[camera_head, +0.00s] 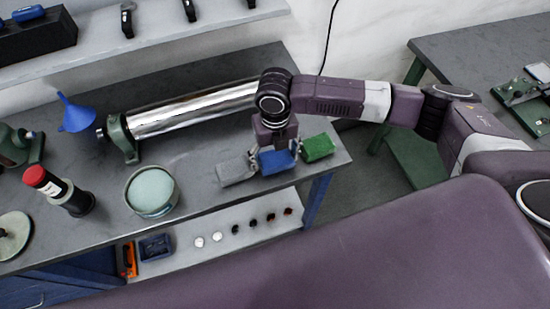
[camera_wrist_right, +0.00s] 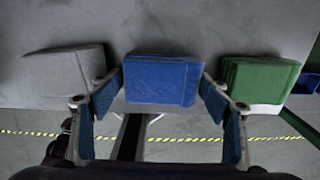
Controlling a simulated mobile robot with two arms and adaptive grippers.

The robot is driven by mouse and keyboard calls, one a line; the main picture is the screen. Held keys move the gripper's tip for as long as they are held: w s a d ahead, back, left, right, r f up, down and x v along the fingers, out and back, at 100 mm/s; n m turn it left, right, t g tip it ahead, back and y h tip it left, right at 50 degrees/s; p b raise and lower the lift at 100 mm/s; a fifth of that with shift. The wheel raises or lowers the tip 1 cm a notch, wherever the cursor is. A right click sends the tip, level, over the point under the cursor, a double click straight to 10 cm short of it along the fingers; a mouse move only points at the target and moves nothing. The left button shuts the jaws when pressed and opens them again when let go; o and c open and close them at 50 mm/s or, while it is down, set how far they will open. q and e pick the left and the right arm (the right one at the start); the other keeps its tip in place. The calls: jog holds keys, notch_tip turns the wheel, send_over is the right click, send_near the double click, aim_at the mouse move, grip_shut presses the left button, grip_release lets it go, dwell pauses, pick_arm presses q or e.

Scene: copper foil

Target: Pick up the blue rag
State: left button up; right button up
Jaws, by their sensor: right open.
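The blue rag (camera_head: 275,161) is a folded block on the grey workbench, near its right front edge. A grey rag (camera_head: 237,170) lies to its left and a green rag (camera_head: 318,147) to its right. My right gripper (camera_head: 272,152) is over the blue rag in the head view. In the right wrist view, the blue rag (camera_wrist_right: 162,80) is centred ahead of the open fingers (camera_wrist_right: 162,105), with one finger near each side. I cannot tell whether they touch it. The grey rag (camera_wrist_right: 65,72) and green rag (camera_wrist_right: 258,80) flank the fingers closely. My left gripper is not in view.
A bowl with pale green contents (camera_head: 151,190), a red-capped bottle (camera_head: 62,190), a blue funnel (camera_head: 76,114) and a shiny metal roll (camera_head: 190,107) stand on the workbench. A shelf (camera_head: 200,35) runs above. A second table (camera_head: 480,55) is at the right.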

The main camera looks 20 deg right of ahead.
aim_at(275, 158)
jog(key=c, duration=0.6)
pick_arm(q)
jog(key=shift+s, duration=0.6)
pick_arm(e)
jog(key=shift+r, duration=0.1)
jog(key=shift+c, duration=1)
pick_arm(q)
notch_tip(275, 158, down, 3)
jog(key=b, duration=0.3)
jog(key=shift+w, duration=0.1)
pick_arm(e)
notch_tip(275, 158, up, 20)
